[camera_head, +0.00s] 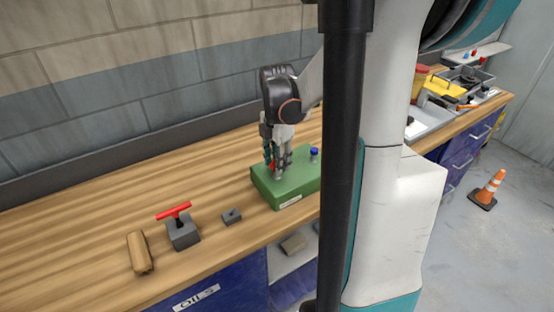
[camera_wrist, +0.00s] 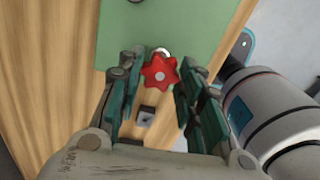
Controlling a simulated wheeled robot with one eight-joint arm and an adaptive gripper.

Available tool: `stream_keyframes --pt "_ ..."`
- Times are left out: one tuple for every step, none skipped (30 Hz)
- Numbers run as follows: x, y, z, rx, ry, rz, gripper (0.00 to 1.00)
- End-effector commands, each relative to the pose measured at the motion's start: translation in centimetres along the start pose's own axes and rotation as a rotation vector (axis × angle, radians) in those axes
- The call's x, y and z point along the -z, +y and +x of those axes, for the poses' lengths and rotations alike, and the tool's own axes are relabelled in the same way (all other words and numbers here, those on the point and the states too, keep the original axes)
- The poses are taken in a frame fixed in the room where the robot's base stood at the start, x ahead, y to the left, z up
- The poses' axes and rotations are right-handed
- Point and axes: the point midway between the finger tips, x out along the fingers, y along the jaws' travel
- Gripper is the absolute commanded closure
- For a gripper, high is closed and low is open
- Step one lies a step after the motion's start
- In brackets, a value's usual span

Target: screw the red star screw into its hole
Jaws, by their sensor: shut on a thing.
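The red star screw (camera_wrist: 160,71) shows in the wrist view between the two fingers of my gripper (camera_wrist: 158,88). My gripper is shut on it. In the head view my gripper (camera_head: 277,168) points down at the top of the green block (camera_head: 290,187), with a bit of red between its fingers. The green block also fills the top of the wrist view (camera_wrist: 190,25). A bright metal ring (camera_wrist: 161,50) shows just past the star head, partly covered by it. The screw's shank and its tip are hidden, so I cannot tell how deep it sits.
A blue-topped knob (camera_head: 314,154) stands on the green block, right of my gripper. On the wooden bench (camera_head: 80,210) are a small grey block (camera_head: 231,216), a grey block with a red T-handle (camera_head: 183,232) and a tan piece (camera_head: 139,252). The bench's back left is clear.

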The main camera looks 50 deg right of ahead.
Motion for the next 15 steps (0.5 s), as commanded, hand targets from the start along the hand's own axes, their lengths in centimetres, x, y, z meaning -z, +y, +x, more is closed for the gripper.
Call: stream_keyframes --pt "0.00 -0.01 0.01 0.000 0.000 0.056 0.97" --pt "0.00 -0.01 0.01 0.000 0.000 0.091 0.97" --pt "0.00 -0.01 0.02 0.000 0.000 0.134 0.97" --pt "0.00 -0.01 0.02 0.000 0.000 0.162 0.97" --pt "0.00 -0.01 0.02 0.000 0.000 0.186 0.97" --pt "0.00 -0.01 0.02 0.000 0.000 0.211 0.97" --pt "0.00 -0.01 0.02 0.000 0.000 0.226 0.97" --pt "0.00 -0.01 0.02 0.000 0.000 0.235 0.97" --pt "0.00 -0.01 0.02 0.000 0.000 0.241 0.97" --pt "0.00 -0.01 0.02 0.000 0.000 0.243 0.97" --pt "0.00 -0.01 0.02 0.000 0.000 0.244 0.97" --pt "0.00 -0.01 0.02 0.000 0.000 0.243 0.97" --pt "0.00 -0.01 0.02 0.000 0.000 0.242 0.97" --pt "0.00 -0.01 0.02 0.000 0.000 0.242 0.97" --pt "0.00 -0.01 0.02 0.000 0.000 0.242 0.97"
